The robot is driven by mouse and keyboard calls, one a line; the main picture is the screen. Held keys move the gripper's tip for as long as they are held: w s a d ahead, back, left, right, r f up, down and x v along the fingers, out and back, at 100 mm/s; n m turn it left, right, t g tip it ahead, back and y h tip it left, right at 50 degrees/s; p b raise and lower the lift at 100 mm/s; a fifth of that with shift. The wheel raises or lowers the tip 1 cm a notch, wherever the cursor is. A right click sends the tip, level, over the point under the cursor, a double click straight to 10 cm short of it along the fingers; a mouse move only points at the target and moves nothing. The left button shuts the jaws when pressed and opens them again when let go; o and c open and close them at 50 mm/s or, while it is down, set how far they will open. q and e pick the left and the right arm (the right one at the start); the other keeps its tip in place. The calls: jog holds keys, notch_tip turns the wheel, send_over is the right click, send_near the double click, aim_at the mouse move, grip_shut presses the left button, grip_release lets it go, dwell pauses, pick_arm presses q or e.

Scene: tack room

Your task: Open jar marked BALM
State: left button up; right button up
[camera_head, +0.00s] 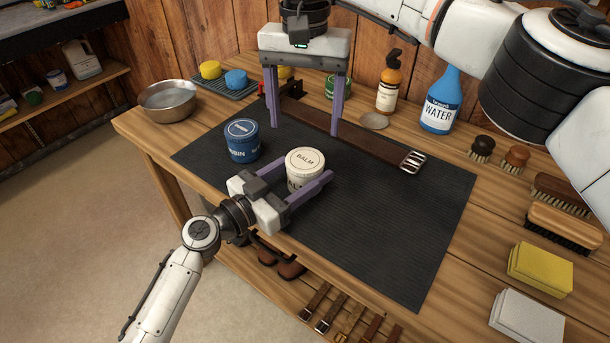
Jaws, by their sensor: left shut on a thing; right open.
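The cream jar marked BALM (304,161) stands upright on the dark mat, with its cream lid on top. My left gripper (309,190) is shut around the jar's body from the front left; its purple fingers hide part of the lower label. My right gripper (306,115) is open and empty, fingers pointing down, above and behind the jar. It is apart from the lid. A blue jar (242,141) with a partly visible label stands to the left of the BALM jar.
The dark mat (400,230) is clear at the front right. A leather strap (350,140) with a buckle lies behind the jars. A metal bowl (167,101) stands at left. A WATER bottle (440,103), an amber bottle (388,85), brushes (560,222) and sponges (540,270) line the back and right.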

aim_at(305, 159)
pick_arm(q)
grip_shut()
pick_arm(e)
jog(key=n, duration=1.2)
jog(key=f+n, duration=0.1)
jog(key=n, duration=0.4)
jog(key=shift+n, duration=0.4)
notch_tip(305, 159, down, 7)
jog(key=shift+f, duration=0.1)
dwell(0.5)
